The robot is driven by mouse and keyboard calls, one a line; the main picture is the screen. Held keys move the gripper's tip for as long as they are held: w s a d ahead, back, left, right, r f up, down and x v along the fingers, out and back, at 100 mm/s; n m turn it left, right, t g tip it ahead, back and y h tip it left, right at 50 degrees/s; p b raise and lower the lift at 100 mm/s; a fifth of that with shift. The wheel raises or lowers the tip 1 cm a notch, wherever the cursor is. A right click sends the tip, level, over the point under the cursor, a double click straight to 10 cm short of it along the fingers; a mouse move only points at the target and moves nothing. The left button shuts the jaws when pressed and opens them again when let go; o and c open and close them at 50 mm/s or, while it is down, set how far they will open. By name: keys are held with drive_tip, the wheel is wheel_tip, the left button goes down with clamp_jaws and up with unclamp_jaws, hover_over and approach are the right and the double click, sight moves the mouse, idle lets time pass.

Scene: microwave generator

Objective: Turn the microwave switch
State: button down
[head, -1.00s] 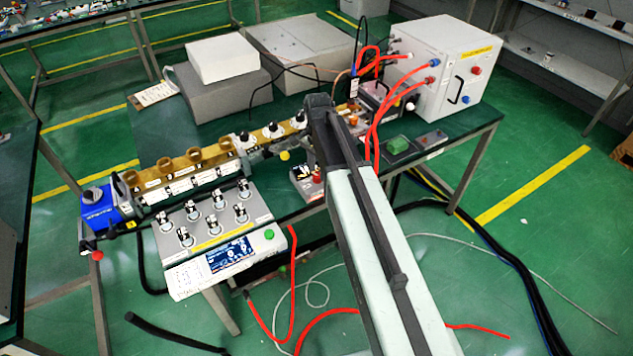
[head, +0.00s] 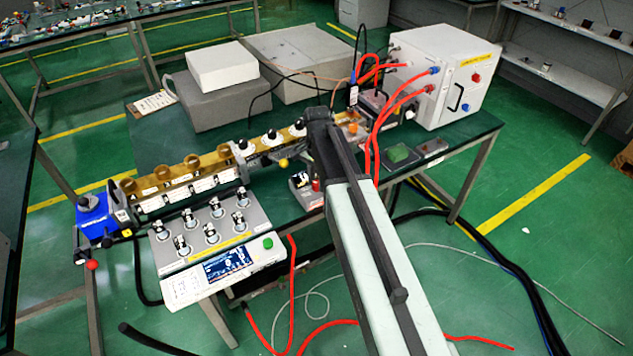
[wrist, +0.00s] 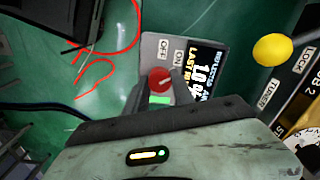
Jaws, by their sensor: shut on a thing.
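The microwave switch is a round red knob (wrist: 160,79) on a small grey box (wrist: 153,48) in the wrist view. The box carries OFF and ON labels and a lit display (wrist: 203,68). A white line on the knob slants to the upper right. My gripper (wrist: 161,88) has its two fingers on either side of the knob and is shut on it. In the head view the box (head: 300,180) and its red knob (head: 316,185) show just left of my arm. My fingertips are hidden there.
A yellow ball knob (wrist: 272,49) stands close to the right in the wrist view. In the head view a brass waveguide (head: 180,175) runs left, a white cabinet (head: 425,85) stands at the back right, and red cables (head: 385,125) hang near my arm.

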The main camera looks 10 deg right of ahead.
sight(317, 183)
drive_tip(key=n, duration=0.5)
drive_tip(key=shift+n, duration=0.4)
drive_tip(key=n, duration=0.5)
idle(0.4)
drive_tip(key=c, duration=1.3)
unclamp_jaws()
drive_tip(key=shift+c, duration=0.2)
drive_tip(key=shift+r, duration=0.1)
wheel_tip(317, 183, up, 8)
drive_tip(key=p, duration=0.8)
drive_tip(key=shift+f, duration=0.2)
